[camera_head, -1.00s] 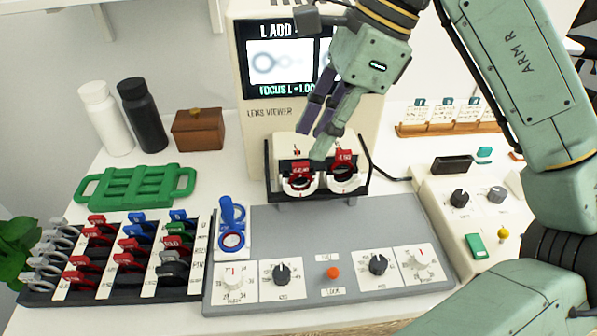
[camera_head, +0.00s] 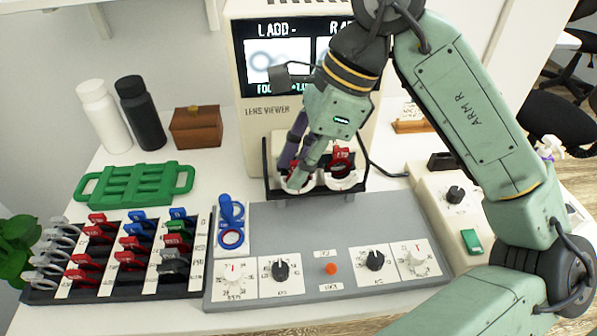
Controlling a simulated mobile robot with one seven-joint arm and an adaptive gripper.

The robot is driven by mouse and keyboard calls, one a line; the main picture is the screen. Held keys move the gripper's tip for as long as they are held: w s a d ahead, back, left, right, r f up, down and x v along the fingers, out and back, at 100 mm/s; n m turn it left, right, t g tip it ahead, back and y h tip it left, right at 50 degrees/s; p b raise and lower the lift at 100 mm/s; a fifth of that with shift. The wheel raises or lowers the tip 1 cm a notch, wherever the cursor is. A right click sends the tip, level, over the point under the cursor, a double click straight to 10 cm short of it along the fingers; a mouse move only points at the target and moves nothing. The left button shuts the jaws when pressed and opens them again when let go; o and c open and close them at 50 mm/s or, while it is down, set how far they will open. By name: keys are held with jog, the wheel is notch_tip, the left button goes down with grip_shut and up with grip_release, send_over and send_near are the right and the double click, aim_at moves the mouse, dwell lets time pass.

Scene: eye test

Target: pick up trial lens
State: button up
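A trial lens with a red tab (camera_head: 342,158) sits in the right ring (camera_head: 344,180) of the lens viewer's black holder. My gripper (camera_head: 294,178) points down at the left ring. Its fingers cover most of the red-tabbed lens seen there earlier, and whether they grip it cannot be told. More trial lenses with red (camera_head: 82,261), blue (camera_head: 136,217), green (camera_head: 176,227) and grey (camera_head: 174,262) tabs stand in the black-and-white rack (camera_head: 190,288) at left.
The lens viewer (camera_head: 262,125) stands behind the holder. The grey console (camera_head: 330,222) with knobs and an orange button (camera_head: 330,268) lies in front. A green tray (camera_head: 135,185), two bottles (camera_head: 140,112) and a brown box (camera_head: 195,128) stand at left.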

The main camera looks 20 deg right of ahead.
grip_shut()
jog(key=shift+r, duration=0.15)
